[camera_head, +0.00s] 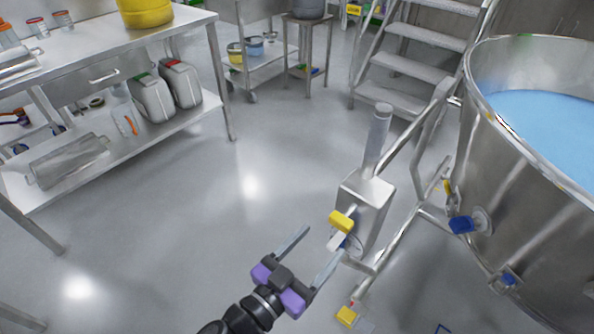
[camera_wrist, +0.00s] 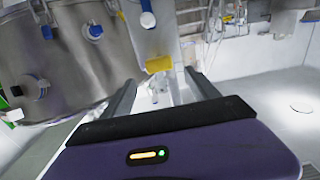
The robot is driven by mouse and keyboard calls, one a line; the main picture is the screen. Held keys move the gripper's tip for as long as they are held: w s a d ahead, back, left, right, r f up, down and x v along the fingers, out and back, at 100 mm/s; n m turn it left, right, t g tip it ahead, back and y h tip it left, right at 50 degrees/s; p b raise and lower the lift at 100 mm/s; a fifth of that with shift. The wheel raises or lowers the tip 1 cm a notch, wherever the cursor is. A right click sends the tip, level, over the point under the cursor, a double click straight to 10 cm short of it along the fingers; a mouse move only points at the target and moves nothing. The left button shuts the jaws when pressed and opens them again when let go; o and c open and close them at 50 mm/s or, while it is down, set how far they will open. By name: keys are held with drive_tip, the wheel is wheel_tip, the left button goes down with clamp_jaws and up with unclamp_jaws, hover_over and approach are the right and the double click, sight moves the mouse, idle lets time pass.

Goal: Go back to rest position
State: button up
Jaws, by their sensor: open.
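My gripper (camera_head: 311,249) is in the lower middle of the head view, with its two long grey fingers spread apart. Nothing is between the fingers. It is held out in front of a steel box with a yellow part (camera_head: 341,221) on its near side. Its right fingertip appears close to that part, and I cannot tell whether they touch. In the wrist view my gripper (camera_wrist: 163,88) has its fingers apart, and the yellow part (camera_wrist: 159,64) shows beyond them.
A large steel vat (camera_head: 505,225) of blue contents stands at right, on a tubular frame. Steel steps (camera_head: 412,65) are behind. A steel bench (camera_head: 170,40) with canisters on its lower shelf is at left. A trolley (camera_head: 262,72) stands at the back. The middle floor is clear.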

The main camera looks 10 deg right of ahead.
drive_tip(key=s+d+t+y+p, duration=0.1)
drive_tip(key=s+d+y+p, duration=0.15)
drive_tip(key=s, duration=0.75)
drive_tip(key=s+d+t+y+p, duration=0.1)
drive_tip(key=s+d+y+p, duration=0.15)
drive_tip(key=s, duration=0.85)
drive_tip(key=s+d+r+n+t+y+p, duration=0.2)
drive_tip(key=s+r+n+y, duration=0.5)
drive_tip(key=r, duration=0.5)
drive_tip(key=shift+d+n+y+p, duration=0.7)
drive_tip(key=shift+n+y+p, duration=0.65)
drive_tip(key=shift+n, duration=0.55)
drive_tip(key=shift+s+r, duration=0.1)
